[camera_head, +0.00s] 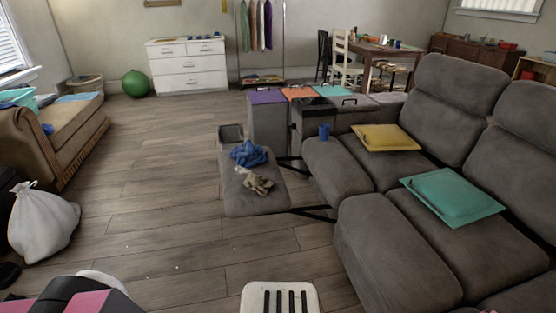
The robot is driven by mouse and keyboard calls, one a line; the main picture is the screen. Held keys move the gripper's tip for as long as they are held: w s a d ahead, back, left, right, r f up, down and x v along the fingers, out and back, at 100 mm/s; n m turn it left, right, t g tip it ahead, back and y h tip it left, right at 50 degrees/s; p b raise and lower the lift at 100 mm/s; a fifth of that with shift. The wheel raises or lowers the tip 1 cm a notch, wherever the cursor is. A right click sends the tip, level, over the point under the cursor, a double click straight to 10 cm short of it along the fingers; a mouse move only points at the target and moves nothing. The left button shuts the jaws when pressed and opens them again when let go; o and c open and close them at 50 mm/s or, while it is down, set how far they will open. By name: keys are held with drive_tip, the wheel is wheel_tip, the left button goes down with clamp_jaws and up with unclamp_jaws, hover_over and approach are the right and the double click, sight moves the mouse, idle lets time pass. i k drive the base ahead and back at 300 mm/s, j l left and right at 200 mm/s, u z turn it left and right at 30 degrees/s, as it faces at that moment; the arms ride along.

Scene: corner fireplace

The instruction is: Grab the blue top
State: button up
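A crumpled blue cloth, the blue top (248,154), lies on the far part of the grey extended footrest (245,198) left of the sofa. A crumpled beige cloth (257,182) lies just in front of it, close to or touching it. No gripper fingers can be made out in the head view, and nothing is seen holding the blue top.
A white bag (42,222) stands at left. Wooden floor (150,200) left of the footrest is clear.

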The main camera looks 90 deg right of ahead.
sight(247, 155)
drive_tip(key=z, duration=3.25)
drive_tip(key=i+j+z, duration=0.4)
drive_tip(key=i+j, duration=0.8)
